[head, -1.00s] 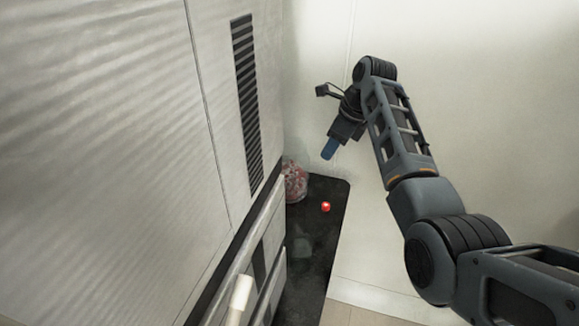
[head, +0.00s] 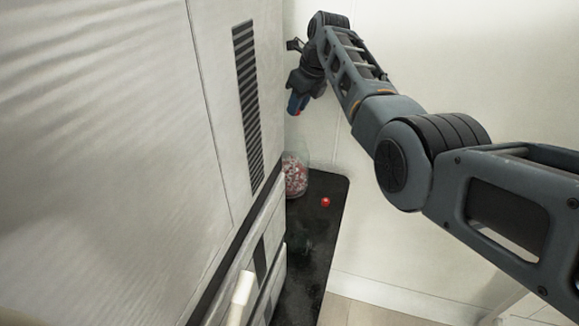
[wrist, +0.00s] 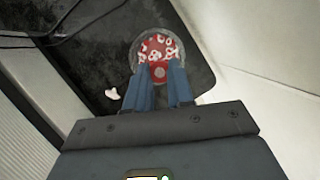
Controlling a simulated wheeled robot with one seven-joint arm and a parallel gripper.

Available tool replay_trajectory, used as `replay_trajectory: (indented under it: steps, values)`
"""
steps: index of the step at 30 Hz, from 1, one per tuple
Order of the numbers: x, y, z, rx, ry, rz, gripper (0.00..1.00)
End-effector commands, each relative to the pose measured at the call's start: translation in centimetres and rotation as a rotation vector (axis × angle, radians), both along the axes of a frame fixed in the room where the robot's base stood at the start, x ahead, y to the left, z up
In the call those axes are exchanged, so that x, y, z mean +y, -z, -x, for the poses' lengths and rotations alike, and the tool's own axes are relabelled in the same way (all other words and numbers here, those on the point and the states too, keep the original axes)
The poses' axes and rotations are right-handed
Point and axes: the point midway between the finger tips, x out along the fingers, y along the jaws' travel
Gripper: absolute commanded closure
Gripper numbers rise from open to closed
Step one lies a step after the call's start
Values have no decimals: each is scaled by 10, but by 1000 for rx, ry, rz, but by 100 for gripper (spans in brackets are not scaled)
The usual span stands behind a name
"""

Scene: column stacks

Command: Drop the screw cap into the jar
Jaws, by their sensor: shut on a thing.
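The jar (head: 296,177) is clear glass, filled with red and white pieces. It stands at the back of the black mat against the cabinet; in the wrist view its round rim (wrist: 136,52) shows just beyond my fingertips. My gripper (head: 297,110), with blue fingers, is above the jar, pointing down. It is shut on a small red thing, seemingly the screw cap (wrist: 159,73), which sits between the fingertips (wrist: 160,76). In the wrist view the cap overlaps the jar's near side. The height gap is clear in the head view.
A small red round thing (head: 325,202) lies on the black mat (head: 322,230), right of the jar. A faint, dark see-through object (head: 299,244) stands nearer on the mat. The cabinet (head: 215,120) with a slotted vent is close on the left; a pale wall is behind.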

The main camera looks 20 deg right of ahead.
Motion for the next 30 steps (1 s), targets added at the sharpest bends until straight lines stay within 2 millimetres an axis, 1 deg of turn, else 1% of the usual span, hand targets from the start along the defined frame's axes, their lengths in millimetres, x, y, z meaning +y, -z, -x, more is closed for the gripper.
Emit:
replay_trajectory:
  steps: [1, 6, 10, 18, 19, 27, 30]
  values:
    - [-1, 15, 0, 0, 0, 1, 100]
    - [0, 31, 0, 0, -1, 2, 100]
    - [0, 35, 0, 0, -1, 0, 100]
    - [0, 34, 0, 1, -1, 1, 100]
    - [0, 34, 0, 1, -1, 1, 75]
    - [0, 34, 0, 1, -1, 1, 49]
    - [0, 34, 0, 1, -1, 1, 48]
